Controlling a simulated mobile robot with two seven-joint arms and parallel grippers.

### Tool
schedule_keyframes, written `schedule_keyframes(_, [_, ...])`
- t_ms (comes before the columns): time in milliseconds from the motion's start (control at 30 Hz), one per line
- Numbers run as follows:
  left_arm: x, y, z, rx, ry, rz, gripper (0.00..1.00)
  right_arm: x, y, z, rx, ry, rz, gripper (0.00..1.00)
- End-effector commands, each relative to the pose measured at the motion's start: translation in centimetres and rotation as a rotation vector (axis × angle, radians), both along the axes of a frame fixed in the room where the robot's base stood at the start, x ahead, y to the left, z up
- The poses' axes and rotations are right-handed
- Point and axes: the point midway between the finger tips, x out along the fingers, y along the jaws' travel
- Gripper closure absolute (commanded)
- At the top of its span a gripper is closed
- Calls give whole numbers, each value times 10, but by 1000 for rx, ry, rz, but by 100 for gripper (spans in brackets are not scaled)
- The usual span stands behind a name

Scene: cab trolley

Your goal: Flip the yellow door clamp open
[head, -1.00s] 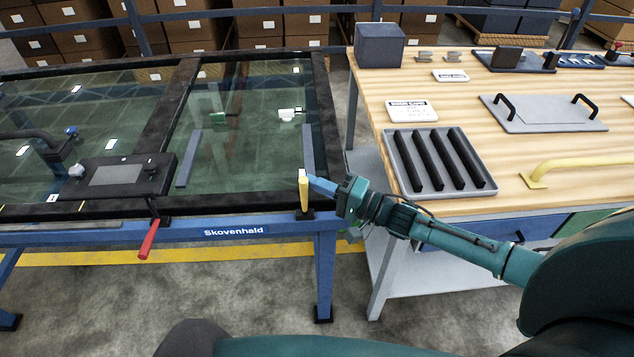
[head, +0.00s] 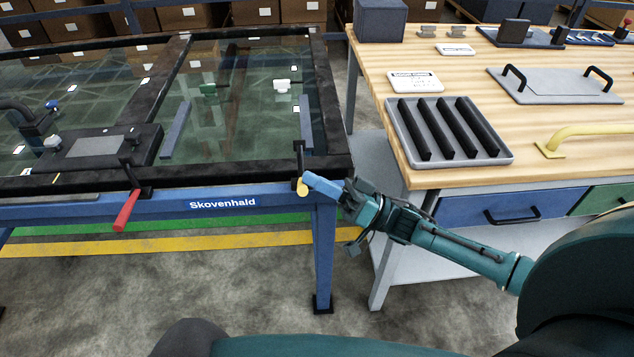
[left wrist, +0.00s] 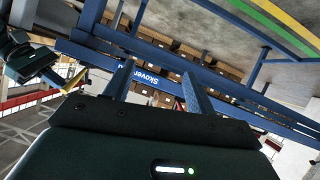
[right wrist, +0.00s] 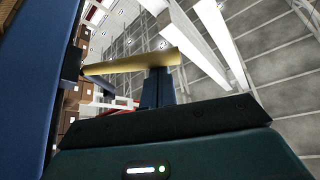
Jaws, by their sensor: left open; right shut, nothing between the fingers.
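The yellow door clamp (head: 302,187) sits on the front rail of the blue trolley, near its right corner. Its black arm (head: 298,156) stands up, and its yellow handle points out from the rail toward me, foreshortened. My right gripper (head: 312,182) is shut with nothing between its fingers, right beside the handle. In the right wrist view the yellow handle (right wrist: 130,64) crosses the closed fingertips (right wrist: 158,78) and seems to touch them. My left gripper (left wrist: 157,80) is open and empty in the left wrist view; it is outside the head view.
A clamp with a red handle (head: 126,211) is on the same rail to the left. The black-framed glass door (head: 240,110) lies on the trolley. A wooden workbench (head: 440,85) with a grey slotted tray (head: 394,132) stands close on the right, across a narrow gap.

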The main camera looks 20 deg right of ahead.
Motion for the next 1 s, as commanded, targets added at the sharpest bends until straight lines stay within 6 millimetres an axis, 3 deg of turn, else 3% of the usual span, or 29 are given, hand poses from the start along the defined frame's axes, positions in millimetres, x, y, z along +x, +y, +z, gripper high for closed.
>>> schedule_keyframes(33, [-3,2,-6,-5,-18,13,44,-2,1,-11,-14,-45,1,100])
schedule_keyframes(500, [-16,24,11,23,-203,51,44,-15,4,-33,-109,-375,-1,100])
schedule_keyframes(1000, [-14,20,2,52,-215,25,44,-18,5,-38,-137,-473,0,100])
